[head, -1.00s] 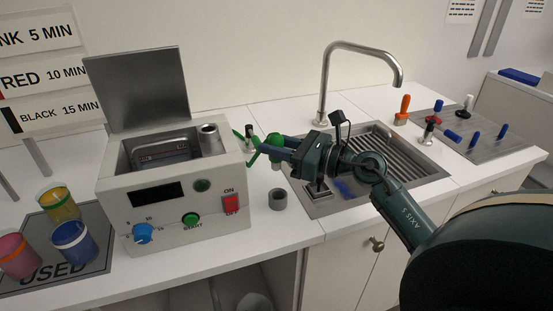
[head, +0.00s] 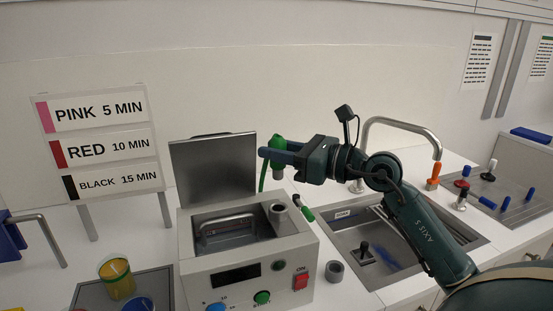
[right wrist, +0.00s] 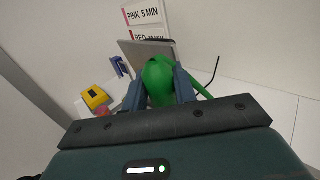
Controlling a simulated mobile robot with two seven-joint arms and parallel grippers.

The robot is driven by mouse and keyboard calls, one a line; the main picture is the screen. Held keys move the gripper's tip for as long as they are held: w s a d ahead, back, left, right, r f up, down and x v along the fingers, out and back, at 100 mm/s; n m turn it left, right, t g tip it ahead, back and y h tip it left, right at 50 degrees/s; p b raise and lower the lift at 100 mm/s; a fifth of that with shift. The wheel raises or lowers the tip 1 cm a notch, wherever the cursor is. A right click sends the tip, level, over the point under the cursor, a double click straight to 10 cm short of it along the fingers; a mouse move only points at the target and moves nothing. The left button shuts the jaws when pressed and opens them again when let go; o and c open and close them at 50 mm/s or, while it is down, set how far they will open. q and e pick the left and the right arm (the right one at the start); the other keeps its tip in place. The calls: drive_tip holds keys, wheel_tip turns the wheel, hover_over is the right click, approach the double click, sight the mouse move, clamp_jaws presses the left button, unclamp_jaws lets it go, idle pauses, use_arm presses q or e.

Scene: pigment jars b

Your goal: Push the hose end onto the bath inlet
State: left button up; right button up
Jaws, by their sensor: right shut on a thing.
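My right gripper (head: 268,153) is shut on the green hose end (head: 277,143), above the grey bath (head: 245,262). In the right wrist view the green hose end (right wrist: 160,82) sits between the two blue fingers. My left gripper is not in view.
A green and dark piece (head: 304,208) is by the bath's right side. A grey ring (head: 334,271) lies on the counter before the sink (head: 372,285). The curved tap (head: 408,128) stands behind my right arm. Jars on a grey mat (head: 92,293) are at lower left.

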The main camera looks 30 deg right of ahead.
sight(279, 178)
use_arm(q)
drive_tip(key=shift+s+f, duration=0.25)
use_arm(e)
drive_tip(key=shift+d, duration=0.1)
drive_tip(key=shift+f+b, duration=0.7)
drive_tip(key=shift+b, duration=0.05)
wheel_tip(279, 178, down, 2)
drive_tip(key=shift+f+b, duration=0.25)
drive_tip(key=shift+b, duration=0.9)
drive_tip(key=shift+f+b, duration=0.65)
drive_tip(key=shift+f, duration=0.1)
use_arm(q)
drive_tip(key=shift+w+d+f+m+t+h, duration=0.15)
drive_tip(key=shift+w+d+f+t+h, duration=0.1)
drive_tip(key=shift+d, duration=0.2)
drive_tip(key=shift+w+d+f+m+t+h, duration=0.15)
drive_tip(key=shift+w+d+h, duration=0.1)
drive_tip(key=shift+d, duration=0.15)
use_arm(e)
drive_tip(key=shift+f, duration=0.15)
use_arm(q)
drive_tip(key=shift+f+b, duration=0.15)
drive_tip(key=shift+b, duration=0.15)
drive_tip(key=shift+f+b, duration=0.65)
use_arm(e)
drive_tip(key=shift+f, duration=0.7)
